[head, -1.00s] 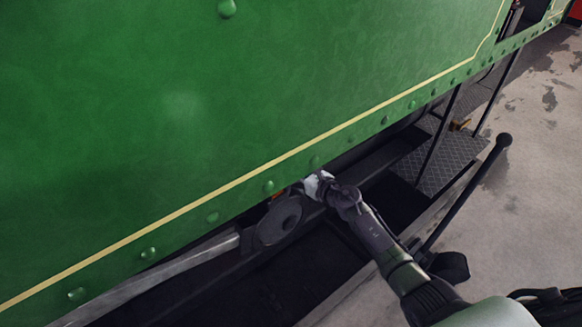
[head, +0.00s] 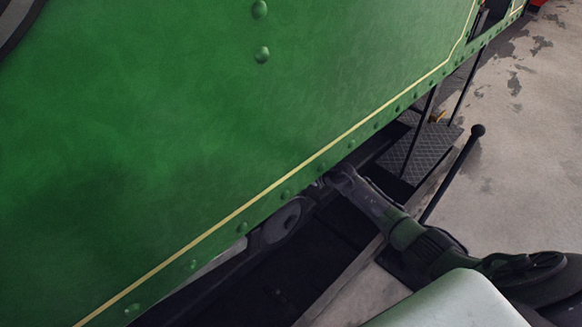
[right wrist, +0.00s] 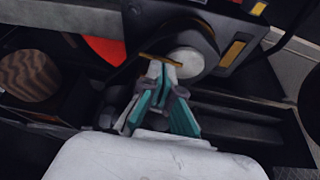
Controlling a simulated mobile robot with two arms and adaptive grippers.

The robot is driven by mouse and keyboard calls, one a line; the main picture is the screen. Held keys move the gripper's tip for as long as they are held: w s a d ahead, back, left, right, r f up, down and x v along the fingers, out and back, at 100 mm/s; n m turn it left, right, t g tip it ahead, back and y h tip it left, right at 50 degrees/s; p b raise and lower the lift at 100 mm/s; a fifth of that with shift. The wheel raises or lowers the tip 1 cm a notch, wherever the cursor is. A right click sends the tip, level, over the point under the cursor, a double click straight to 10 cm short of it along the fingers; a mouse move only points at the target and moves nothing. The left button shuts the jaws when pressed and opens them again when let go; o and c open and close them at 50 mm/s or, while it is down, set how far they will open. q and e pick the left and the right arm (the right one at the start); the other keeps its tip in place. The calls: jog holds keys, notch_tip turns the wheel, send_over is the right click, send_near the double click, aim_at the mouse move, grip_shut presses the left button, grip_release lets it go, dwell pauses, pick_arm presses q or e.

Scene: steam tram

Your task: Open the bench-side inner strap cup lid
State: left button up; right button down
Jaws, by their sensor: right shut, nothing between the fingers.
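In the right wrist view, my right gripper (right wrist: 162,72) is shut and empty, its teal fingers together. The fingertips are right beside a pale round cap (right wrist: 185,62) on a dark rounded housing (right wrist: 205,38). A thin brass-coloured strip (right wrist: 160,59) crosses just at the fingertips; I cannot tell whether they touch it. The cap may be the strap cup lid, but I cannot tell for sure. In the head view, my right arm reaches under the lower edge of the green side panel (head: 200,130), which hides the gripper. My left gripper is not in view.
A dark round disc (head: 282,221) sits under the panel edge. A chequered step plate (head: 432,152) and a black lever with a ball knob (head: 478,131) stand right of my arm. The wrist view shows a red part (right wrist: 104,48) and a round wooden piece (right wrist: 29,75).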

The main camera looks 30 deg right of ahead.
jog(key=w+r, duration=0.1)
jog(key=w, duration=0.1)
jog(key=w+a+r, duration=0.1)
jog(key=r, duration=0.1)
jog(key=shift+w+r, duration=0.25)
jog(key=shift+w, duration=0.1)
jog(key=shift+w+a+r, duration=0.2)
jog(key=shift+w, duration=0.5)
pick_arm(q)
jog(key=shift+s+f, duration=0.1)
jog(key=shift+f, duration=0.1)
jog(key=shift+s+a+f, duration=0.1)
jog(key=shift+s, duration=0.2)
pick_arm(e)
jog(key=shift+r, duration=0.1)
